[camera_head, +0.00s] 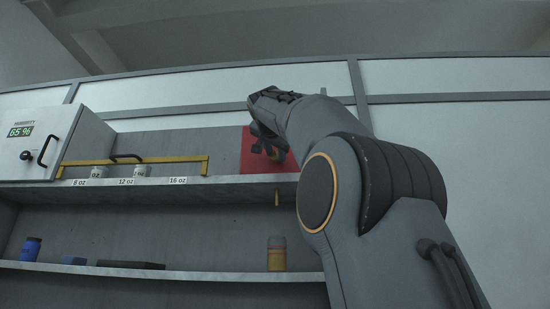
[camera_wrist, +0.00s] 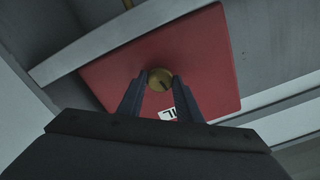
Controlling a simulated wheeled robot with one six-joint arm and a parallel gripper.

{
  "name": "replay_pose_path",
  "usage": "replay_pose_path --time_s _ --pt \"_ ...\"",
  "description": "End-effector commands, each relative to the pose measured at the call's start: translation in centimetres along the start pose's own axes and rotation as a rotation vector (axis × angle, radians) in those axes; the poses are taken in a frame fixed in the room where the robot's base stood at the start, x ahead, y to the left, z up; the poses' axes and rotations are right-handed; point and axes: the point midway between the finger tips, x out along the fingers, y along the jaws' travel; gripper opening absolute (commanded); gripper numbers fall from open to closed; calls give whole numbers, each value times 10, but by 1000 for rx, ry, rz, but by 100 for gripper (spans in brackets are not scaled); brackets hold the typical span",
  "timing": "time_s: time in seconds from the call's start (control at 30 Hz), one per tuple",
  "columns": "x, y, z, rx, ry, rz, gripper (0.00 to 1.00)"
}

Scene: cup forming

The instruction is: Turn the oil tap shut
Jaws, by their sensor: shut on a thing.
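The oil tap is a round brass knob (camera_wrist: 160,79) in front of a red panel (camera_wrist: 100,75), which carries a partly hidden white label. My gripper (camera_wrist: 152,84) has its two dark fingers on either side of the knob, shut on it. In the head view my gripper (camera_head: 268,150) reaches to the red panel (camera_head: 252,158) above the upper shelf, and the knob is mostly hidden there. A small brass spout (camera_head: 277,198) hangs below the shelf under the panel.
A jar (camera_head: 277,254) with amber contents stands on the lower shelf below the spout. Small cups (camera_head: 140,171) stand by a yellow rail (camera_head: 185,159) on the upper shelf. A white humidity cabinet (camera_head: 68,128) is at left. A blue bottle (camera_head: 31,249) and dark blocks (camera_head: 130,264) sit on the lower shelf.

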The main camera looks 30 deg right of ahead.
Motion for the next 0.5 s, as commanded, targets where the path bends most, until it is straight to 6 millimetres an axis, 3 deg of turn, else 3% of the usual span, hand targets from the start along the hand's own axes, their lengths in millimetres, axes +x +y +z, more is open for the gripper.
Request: replay_pose_path --time_s 0.5 --pt "0 0 -1 223 3 -2 9"
